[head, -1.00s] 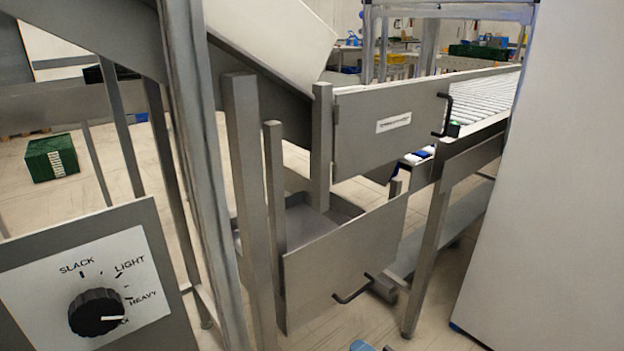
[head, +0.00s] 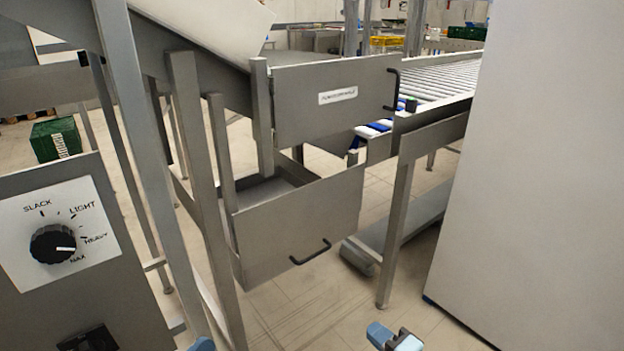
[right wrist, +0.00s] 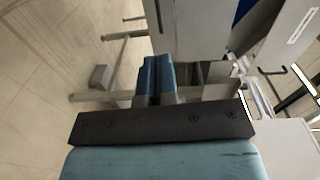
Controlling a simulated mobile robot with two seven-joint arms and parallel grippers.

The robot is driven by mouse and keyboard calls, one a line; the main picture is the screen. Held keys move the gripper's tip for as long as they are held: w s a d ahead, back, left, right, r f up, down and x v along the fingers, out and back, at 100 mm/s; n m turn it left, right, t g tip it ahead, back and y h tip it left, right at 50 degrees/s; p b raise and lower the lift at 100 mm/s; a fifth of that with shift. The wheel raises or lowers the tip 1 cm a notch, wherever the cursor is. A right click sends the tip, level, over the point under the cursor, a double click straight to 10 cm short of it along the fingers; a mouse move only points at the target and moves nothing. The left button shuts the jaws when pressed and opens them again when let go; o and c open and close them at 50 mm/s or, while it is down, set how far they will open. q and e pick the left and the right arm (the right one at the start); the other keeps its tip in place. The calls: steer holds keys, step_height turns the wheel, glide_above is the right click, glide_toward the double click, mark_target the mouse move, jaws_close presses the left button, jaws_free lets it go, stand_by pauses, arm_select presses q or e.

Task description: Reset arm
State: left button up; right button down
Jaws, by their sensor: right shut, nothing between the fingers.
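My right gripper (head: 380,333) shows at the bottom edge of the head view, a blue fingertip and grey parts over the floor. In the right wrist view its two blue fingers (right wrist: 157,76) lie side by side, shut and empty. It stands apart from the metal frame and drawer. A small blue piece, seemingly the tip of my left gripper (head: 202,344), shows at the bottom edge. The rest of it is out of frame, so its jaws cannot be judged.
A panel with a black dial (head: 53,244) marked SLACK to MAX stands at left. A lower metal bin (head: 300,225) and an upper labelled panel (head: 335,97) have handles. A roller conveyor (head: 440,82), green crate (head: 56,140) and white wall (head: 545,150) surround open floor.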

steer(key=d+f+n, duration=0.1)
steer(key=d+f, duration=0.1)
steer(key=d, duration=0.3)
steer(key=s+a+r+n, duration=0.2)
steer(key=s+r+n, duration=0.5)
steer(key=s+n, duration=0.25)
steer(key=s+a+r+n, duration=0.2)
steer(key=s+r+n, duration=0.6)
steer(key=s, duration=0.2)
steer(key=w+a+r+m+t+h+p, duration=0.2)
steer(key=w+r+m+h+p, duration=0.3)
steer(key=r+p, duration=0.55)
arm_select(q)
steer(key=s+a+r+g+y+p, duration=0.3)
steer(key=a+r+g+y+p, duration=0.2)
steer(key=p, duration=2.2)
steer(key=a+g+y, duration=0.1)
steer(key=a+g, duration=0.1)
steer(key=a, duration=0.1)
steer(key=shift+s+r, duration=0.25)
arm_select(e)
steer(key=s+d+g+h, duration=0.2)
steer(key=s+d+g, duration=0.2)
steer(key=s+d, duration=0.2)
steer(key=shift+d+r+g+h, duration=0.3)
steer(key=shift+d+r+g, duration=0.05)
steer(key=shift+r+g, duration=0.1)
